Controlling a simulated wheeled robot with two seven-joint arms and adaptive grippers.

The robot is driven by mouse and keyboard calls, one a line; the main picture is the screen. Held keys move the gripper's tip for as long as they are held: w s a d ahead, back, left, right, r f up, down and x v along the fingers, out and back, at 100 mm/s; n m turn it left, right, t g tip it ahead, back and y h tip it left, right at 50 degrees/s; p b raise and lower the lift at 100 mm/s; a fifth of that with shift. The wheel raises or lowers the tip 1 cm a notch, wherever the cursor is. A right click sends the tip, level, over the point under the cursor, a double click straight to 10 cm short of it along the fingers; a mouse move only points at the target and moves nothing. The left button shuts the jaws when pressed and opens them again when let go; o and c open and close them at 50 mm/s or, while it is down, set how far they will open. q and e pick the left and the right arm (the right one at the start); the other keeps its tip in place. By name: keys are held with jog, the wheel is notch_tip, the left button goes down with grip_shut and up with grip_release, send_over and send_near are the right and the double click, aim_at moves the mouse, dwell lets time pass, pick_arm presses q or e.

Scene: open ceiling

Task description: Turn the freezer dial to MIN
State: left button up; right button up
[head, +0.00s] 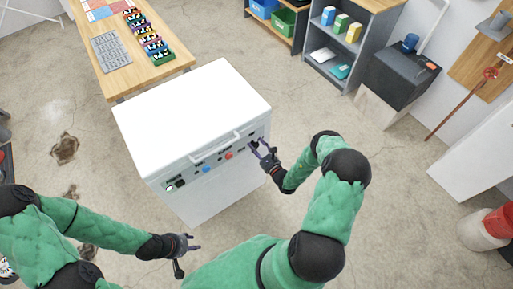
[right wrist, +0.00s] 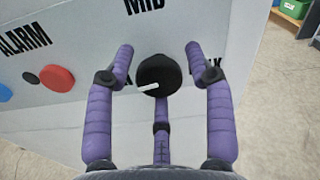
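The white freezer (head: 195,115) stands in the middle of the head view, with controls on its front panel. In the right wrist view its black round dial (right wrist: 158,75) has a white pointer mark directed left and slightly down. "MID" is printed above the dial. The label at its right is partly covered and ends in X; the label at its left is mostly hidden by a finger. My right gripper (head: 262,150) is open, its purple fingers spread around the dial with visible gaps at both sides. My left gripper (head: 187,254) is open and empty, low in front of the freezer.
A red button (right wrist: 57,78) and the word "ALARM" lie left of the dial, and a blue knob (head: 206,169) is further left. A lid handle (head: 215,146) runs along the freezer's front top edge.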

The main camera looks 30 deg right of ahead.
jog(key=shift+s+a+f, duration=0.1)
jog(key=shift+s, duration=0.2)
jog(key=s+d, duration=0.1)
jog(key=s, duration=1)
jog(key=shift+s, duration=0.25)
